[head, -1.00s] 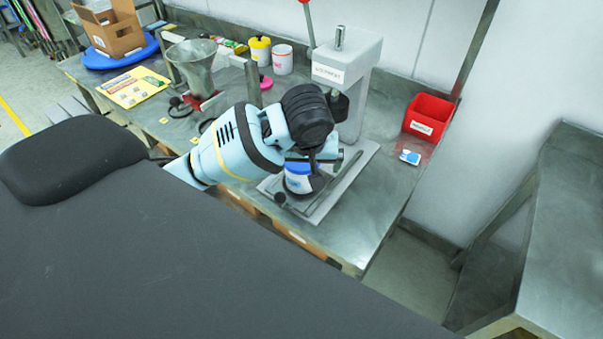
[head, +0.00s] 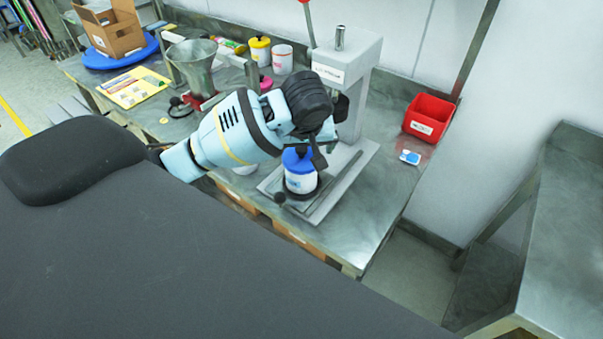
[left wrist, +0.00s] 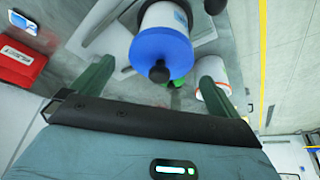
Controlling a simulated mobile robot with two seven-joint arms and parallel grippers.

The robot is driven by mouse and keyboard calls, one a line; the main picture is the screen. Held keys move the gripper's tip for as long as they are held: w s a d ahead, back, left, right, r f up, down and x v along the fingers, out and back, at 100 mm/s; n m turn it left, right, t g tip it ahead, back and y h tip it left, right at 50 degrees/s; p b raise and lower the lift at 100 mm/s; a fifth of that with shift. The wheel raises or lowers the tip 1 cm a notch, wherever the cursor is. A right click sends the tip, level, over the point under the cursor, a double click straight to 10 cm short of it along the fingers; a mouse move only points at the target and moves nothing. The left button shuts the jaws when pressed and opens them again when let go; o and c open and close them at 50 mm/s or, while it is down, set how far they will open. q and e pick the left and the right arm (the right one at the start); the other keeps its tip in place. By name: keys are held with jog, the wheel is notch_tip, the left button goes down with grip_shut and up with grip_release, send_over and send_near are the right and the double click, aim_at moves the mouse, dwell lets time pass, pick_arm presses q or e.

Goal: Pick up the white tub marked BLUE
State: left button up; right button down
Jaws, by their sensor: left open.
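The white tub with a blue lid (head: 300,181) stands upright on the grey base plate of the bench press. It bears a small blue label too small to read. In the left wrist view the tub (left wrist: 165,42) lies ahead of the fingers, with a dark knob in front of its lid. My left gripper (head: 322,152) is just above and behind the lid, partly covering it in the head view. Its fingers (left wrist: 153,82) are spread apart with nothing held between them. My right gripper is not in view.
The press column (head: 351,75) rises close behind my left gripper. A ball-ended lever (head: 280,198) lies beside the tub. A red bin (head: 428,117) and a small blue-white item (head: 410,157) are to the right.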

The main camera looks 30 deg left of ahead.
aim_at(302, 152)
pick_arm(q)
jog(key=x, duration=0.4)
jog(key=shift+f, duration=0.2)
jog(key=c, duration=1.1)
jog(key=shift+r, duration=5.05)
